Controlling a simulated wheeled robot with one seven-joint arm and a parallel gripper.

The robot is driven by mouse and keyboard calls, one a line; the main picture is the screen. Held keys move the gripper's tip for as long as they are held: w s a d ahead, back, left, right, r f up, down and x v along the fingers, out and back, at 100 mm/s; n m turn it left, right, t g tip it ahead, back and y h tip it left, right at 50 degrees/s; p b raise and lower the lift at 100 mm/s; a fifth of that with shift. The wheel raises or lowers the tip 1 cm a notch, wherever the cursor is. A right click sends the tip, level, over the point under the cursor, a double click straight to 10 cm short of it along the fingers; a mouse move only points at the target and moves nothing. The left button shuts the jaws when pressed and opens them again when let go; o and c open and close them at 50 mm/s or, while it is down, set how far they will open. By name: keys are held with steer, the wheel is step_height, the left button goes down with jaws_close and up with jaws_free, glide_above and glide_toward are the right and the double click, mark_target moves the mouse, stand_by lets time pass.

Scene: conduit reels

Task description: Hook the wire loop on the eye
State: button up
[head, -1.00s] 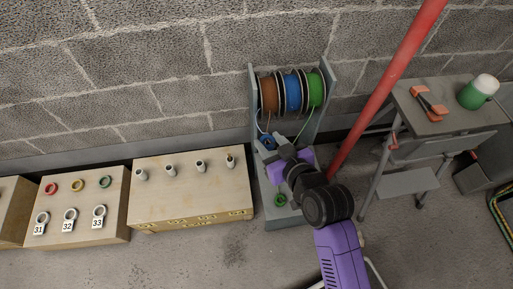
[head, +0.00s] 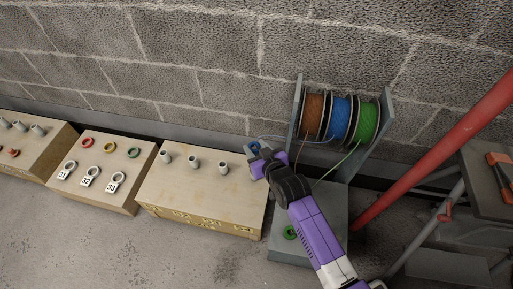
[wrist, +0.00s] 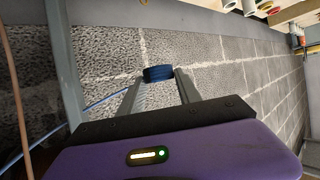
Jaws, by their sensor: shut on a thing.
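My gripper (head: 257,150) is shut on a blue wire loop (wrist: 158,73), held between the fingertips in the wrist view. In the head view the blue loop (head: 254,145) is above the right end of the wooden box with pipe stubs. A thin blue wire (head: 300,138) runs from it back to the blue reel (head: 340,118). Grey ring-shaped pieces with tags 31 (head: 66,171), 32 (head: 92,178) and 33 (head: 116,181) sit on a box at the left. I cannot tell which part is the eye.
The wooden box (head: 200,200) carries short grey pipe stubs (head: 193,161). The reel stand (head: 296,110) also holds brown (head: 313,115) and green (head: 367,122) reels. A green loop (head: 290,232) lies on its base.

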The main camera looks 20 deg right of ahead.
steer(key=shift+f, duration=0.2)
steer(key=shift+a+r, duration=0.1)
steer(key=shift+a, duration=0.05)
step_height(320, 180, down, 6)
steer(key=b, duration=0.5)
steer(key=shift+b, duration=0.4)
steer(key=shift+r+p, duration=0.1)
steer(key=shift+p, duration=0.4)
stand_by(1.1)
step_height(320, 180, down, 8)
steer(key=b, duration=0.6)
stand_by(3.1)
steer(key=o, duration=1.9)
